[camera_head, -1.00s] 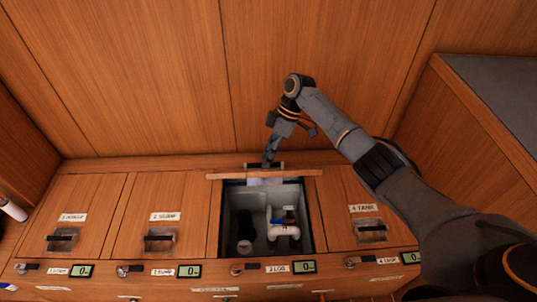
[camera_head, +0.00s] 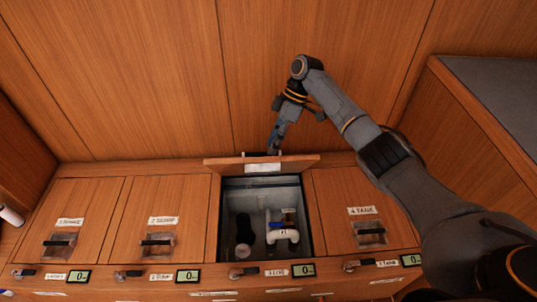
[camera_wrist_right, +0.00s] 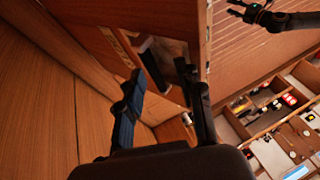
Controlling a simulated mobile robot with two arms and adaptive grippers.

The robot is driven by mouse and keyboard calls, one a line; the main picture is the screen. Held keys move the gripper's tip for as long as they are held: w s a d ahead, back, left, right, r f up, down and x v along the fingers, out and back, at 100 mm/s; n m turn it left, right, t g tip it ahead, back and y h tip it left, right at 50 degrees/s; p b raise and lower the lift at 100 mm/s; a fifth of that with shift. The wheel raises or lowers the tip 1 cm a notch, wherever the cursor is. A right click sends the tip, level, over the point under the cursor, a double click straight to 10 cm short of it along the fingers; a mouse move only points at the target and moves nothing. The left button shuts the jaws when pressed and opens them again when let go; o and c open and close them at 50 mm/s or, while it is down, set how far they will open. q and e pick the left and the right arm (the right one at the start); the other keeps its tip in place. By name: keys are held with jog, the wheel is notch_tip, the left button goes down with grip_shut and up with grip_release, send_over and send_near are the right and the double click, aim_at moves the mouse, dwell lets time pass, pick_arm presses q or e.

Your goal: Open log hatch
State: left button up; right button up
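The log hatch lid (camera_head: 225,164) is raised and stands tilted up at the back of its opening (camera_head: 240,200). A white label shows on its underside. My right gripper (camera_head: 273,151) is behind the lid's upper edge, on its outer face. In the right wrist view the lid's outer face (camera_wrist_right: 105,22) shows a dark handle (camera_wrist_right: 155,63) in a pale recess. The right fingers (camera_wrist_right: 160,75) are spread apart, with the handle near their tips; contact is unclear. My left gripper (camera_wrist_right: 243,10) shows at the top right of the wrist view, empty, its fingers apart.
Inside the opening are a white pipe fitting (camera_head: 283,234) with a blue-handled valve and a dark cylinder (camera_head: 244,230). Closed hatches lie left (camera_head: 160,205) and right (camera_head: 345,195). Latches and small displays line the front edge. A wooden wall (camera_head: 150,80) rises close behind.

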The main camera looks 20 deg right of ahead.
jog(key=v, duration=0.6)
jog(key=shift+d+r, duration=0.1)
